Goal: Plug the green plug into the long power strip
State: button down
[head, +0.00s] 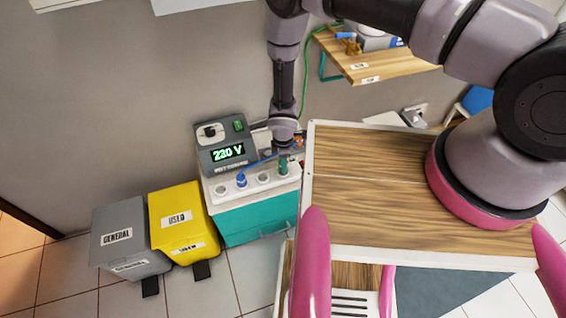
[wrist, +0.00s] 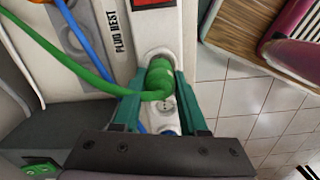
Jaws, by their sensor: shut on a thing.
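The green plug (wrist: 158,78) is between the teal fingers of my gripper (wrist: 160,90), which is shut on it. Its green cable (wrist: 85,72) loops away to the upper left. In the head view the green plug (head: 283,166) is under my gripper (head: 284,156), at the right end of the white power strip (head: 252,187). In the wrist view it stands over a round recess near the "PLUG NEST" label; I cannot tell whether it is seated. A round socket (wrist: 167,107) shows just below it. A blue plug (head: 241,180) stands in the strip to the left.
Yellow (head: 184,222) and grey (head: 119,236) bins are at left. A wooden-topped cart (head: 370,190) lies close on the right. Blue cable (wrist: 95,40) runs beside the green one.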

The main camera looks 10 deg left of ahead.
jog(key=shift+f, duration=0.9)
dwell(0.4)
jog(key=shift+c, duration=1.8)
grip_release()
notch_tip(320, 180, up, 11)
jog(key=shift+f, duration=0.1)
